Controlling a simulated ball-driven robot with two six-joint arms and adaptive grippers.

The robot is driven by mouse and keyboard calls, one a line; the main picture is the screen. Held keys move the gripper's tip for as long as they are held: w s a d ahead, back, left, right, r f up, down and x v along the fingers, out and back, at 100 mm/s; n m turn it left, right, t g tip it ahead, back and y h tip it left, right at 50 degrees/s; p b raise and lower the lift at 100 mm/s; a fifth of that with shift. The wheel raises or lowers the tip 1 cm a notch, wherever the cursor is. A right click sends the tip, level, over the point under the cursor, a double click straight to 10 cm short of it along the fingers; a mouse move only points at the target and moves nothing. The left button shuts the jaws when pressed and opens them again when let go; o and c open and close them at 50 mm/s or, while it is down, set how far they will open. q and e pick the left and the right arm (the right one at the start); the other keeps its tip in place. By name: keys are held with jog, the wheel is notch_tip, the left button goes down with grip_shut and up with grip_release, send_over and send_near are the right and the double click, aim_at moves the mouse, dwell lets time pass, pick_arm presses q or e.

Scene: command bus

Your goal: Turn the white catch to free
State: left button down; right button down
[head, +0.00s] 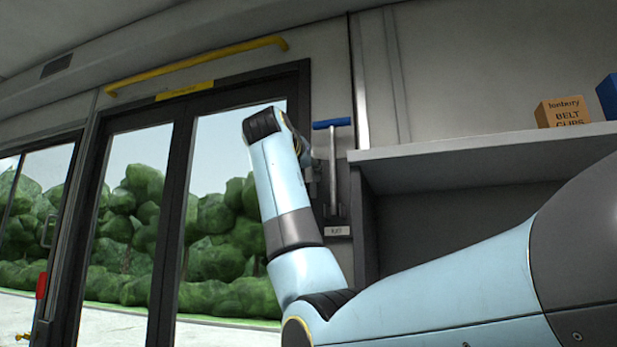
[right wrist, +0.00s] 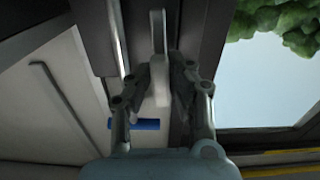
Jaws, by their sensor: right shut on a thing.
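The white catch (right wrist: 158,38) is a pale, narrow lever on a dark post, seen in the right wrist view. It runs upright in that picture, between my fingers. My right gripper (right wrist: 160,78) is shut on the catch, with one finger on each side. In the head view my right gripper (head: 309,172) is at the dark door frame, partly hidden behind my own forearm. The catch cannot be made out there. My left gripper is in neither view.
A blue-topped grey lever (head: 332,124) stands just right of my gripper, above a small label (head: 338,231). A shelf (head: 480,143) with a cardboard box (head: 562,112) is at the right. Glass doors (head: 138,190) and a yellow rail (head: 200,66) are at the left.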

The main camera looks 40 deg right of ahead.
jog(key=shift+f+m, duration=0.15)
jog(key=shift+m, duration=0.15)
dwell(0.4)
jog(key=c, duration=1.3)
grip_release()
jog(key=shift+w, duration=0.1)
jog(key=v, duration=1.2)
jog(key=shift+a, duration=0.1)
